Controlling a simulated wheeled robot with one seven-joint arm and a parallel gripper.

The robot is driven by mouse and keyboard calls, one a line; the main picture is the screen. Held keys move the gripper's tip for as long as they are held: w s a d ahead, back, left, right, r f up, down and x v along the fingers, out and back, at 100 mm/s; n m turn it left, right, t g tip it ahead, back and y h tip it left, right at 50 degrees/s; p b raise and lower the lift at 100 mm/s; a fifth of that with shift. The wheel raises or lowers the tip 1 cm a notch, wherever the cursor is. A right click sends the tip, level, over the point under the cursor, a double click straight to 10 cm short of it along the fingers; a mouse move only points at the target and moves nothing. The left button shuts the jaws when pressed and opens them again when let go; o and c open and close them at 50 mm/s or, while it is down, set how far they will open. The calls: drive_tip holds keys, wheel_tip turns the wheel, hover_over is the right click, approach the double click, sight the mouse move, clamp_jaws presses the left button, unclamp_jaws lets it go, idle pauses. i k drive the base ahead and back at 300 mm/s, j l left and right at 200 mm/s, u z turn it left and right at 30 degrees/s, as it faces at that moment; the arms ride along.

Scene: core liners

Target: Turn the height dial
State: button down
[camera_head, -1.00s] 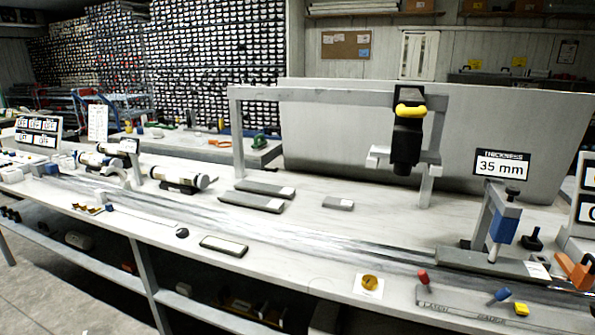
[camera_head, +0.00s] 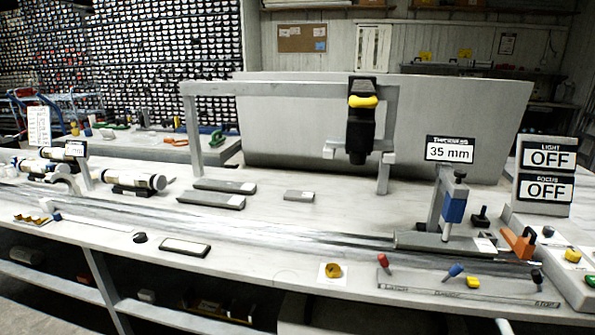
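No part in view is labelled as a height dial, so I cannot tell which one it is. A thickness gauge with a blue body (camera_head: 455,207) stands at the right on a grey base, with a dark knob (camera_head: 460,175) on top. Its sign (camera_head: 450,149) reads "THICKNESS 35 mm". A black camera-like device (camera_head: 360,128) with a yellow band (camera_head: 362,101) hangs from a grey frame (camera_head: 280,88) above the bench. My gripper is out of view.
Red, blue and yellow knobs stand on a grey labelled strip (camera_head: 410,286) at the front right. Signs (camera_head: 547,159) at the right read "LIGHT OFF" and "FOCUS OFF". Flat grey bars (camera_head: 212,200) lie mid-bench. The bench top (camera_head: 290,255) between them is largely clear.

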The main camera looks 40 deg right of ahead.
sight(549, 229)
drive_tip(key=z, duration=2)
